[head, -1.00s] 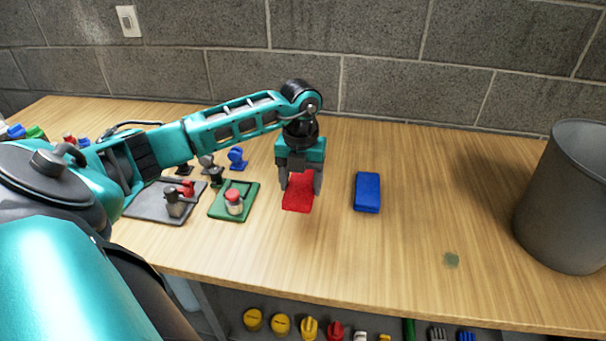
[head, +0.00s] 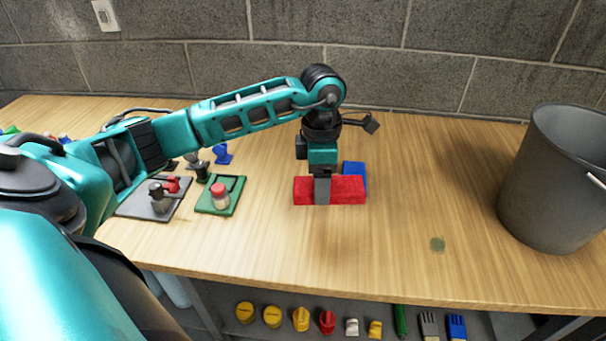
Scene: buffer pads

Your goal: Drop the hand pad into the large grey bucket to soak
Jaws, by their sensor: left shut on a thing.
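A red pad, the hand pad (head: 346,190), is held in my left gripper (head: 322,192), which is shut around its middle. The pad is in the air above the table, in front of a blue block (head: 355,175) that it partly hides. The large grey bucket (head: 545,205) stands upright at the right of the table, well apart from the gripper. Its inside is mostly hidden by its near wall. My right gripper is not in view.
The table between pad and bucket is otherwise clear. Several tools sit on a shelf below.

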